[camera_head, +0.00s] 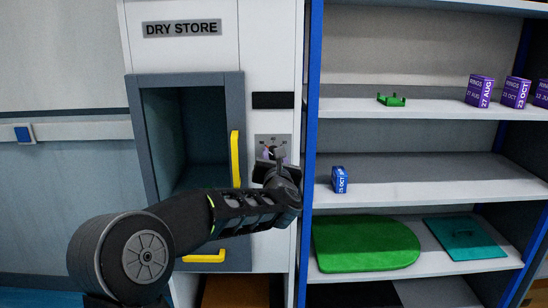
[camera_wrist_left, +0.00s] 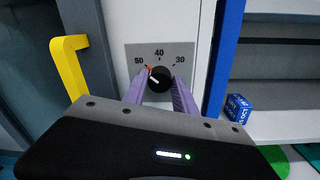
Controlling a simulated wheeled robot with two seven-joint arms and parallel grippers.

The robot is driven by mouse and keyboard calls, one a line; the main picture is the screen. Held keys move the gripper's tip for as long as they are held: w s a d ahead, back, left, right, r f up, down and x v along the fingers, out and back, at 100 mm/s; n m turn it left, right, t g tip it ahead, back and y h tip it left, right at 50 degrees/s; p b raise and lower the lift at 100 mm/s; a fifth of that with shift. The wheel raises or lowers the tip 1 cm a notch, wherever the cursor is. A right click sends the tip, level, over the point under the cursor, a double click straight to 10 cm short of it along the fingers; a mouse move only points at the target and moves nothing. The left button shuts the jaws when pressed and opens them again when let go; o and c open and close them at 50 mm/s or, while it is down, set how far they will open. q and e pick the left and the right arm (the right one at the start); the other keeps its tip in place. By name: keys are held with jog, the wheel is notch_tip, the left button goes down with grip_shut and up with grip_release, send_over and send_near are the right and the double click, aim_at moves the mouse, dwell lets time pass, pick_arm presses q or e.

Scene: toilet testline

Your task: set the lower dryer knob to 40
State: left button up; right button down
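The lower dryer knob (camera_wrist_left: 160,79) is a round black dial with a white pointer, on a grey plate (camera_wrist_left: 183,51) marked 50, 40 and 30 from left to right. The pointer points left, toward the 50 side, with a red mark near it. My left gripper (camera_wrist_left: 160,84) has its two purple fingers on either side of the knob; whether they touch it I cannot tell. In the head view the plate (camera_head: 265,139) shows above my left gripper (camera_head: 272,155), which hides the knob. My right gripper is not in view.
The DRY STORE cabinet (camera_head: 180,12) has an open-fronted bay and yellow handles (camera_head: 236,159). A blue shelf post (camera_head: 310,120) stands close to the right of the knob. A small blue box (camera_head: 339,179) sits on the middle shelf beside it.

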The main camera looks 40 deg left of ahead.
pick_arm(q)
grip_shut()
jog(key=shift+f, duration=0.1)
dwell(0.3)
jog(key=shift+m+b, duration=2.35)
jog(key=shift+m, duration=2.65)
jog(key=shift+o, duration=2.4)
grip_release()
